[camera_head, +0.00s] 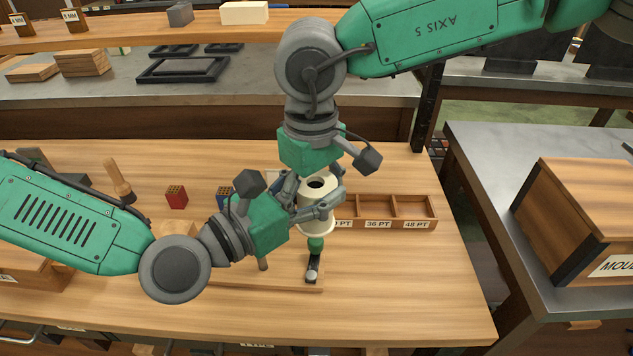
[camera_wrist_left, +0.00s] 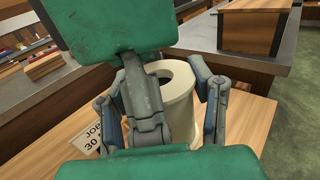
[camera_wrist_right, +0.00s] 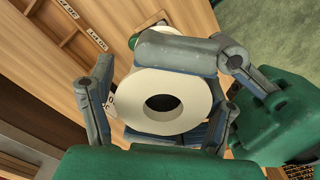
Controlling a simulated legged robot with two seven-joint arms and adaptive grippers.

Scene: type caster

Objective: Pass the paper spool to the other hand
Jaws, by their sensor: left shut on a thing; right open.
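The paper spool (camera_head: 316,192) is a cream cylinder with a dark hole in its top, held upright above the wooden table. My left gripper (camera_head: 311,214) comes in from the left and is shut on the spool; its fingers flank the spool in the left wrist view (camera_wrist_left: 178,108). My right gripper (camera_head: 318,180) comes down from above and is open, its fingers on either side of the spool. In the right wrist view the spool's round end (camera_wrist_right: 168,98) lies between the spread fingers. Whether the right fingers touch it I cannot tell.
A compartment tray (camera_head: 412,207) with point-size labels stands right of the grippers. A green-handled tool (camera_head: 315,243) is below the spool on a wooden board. Red (camera_head: 176,196) and blue blocks stand at the left. The table's front right is clear.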

